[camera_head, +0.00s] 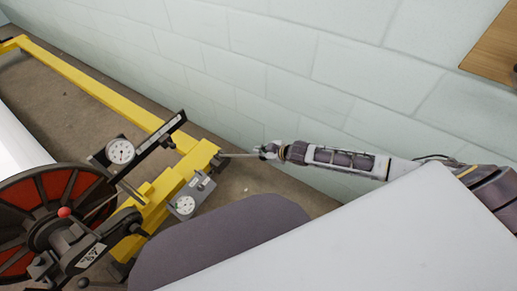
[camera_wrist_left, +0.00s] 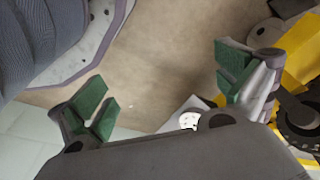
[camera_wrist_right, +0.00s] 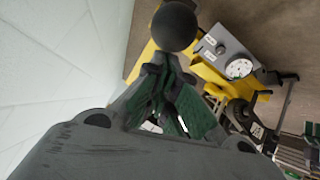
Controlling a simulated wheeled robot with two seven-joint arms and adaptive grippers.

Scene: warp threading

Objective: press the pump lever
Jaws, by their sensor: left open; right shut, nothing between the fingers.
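The pump lever shows in the head view as a thin grey rod (camera_head: 238,155) reaching from the yellow frame's end toward the wall. My right gripper (camera_head: 266,151) is at the rod's outer end. In the right wrist view a dark round knob (camera_wrist_right: 175,27), seemingly the lever's end, lies just beyond the fingertips of this gripper (camera_wrist_right: 168,85). The gripper is shut and empty; whether it touches the knob I cannot tell. My left gripper (camera_wrist_left: 165,88) is open and empty in its wrist view, away from the lever. It is not seen in the head view.
A grey box with a dial (camera_head: 186,205) is beside the yellow frame (camera_head: 90,80). Another gauge (camera_head: 120,151) and a red and black wheel (camera_head: 45,205) stand at left. A pale block wall (camera_head: 270,60) runs close behind the lever and right gripper.

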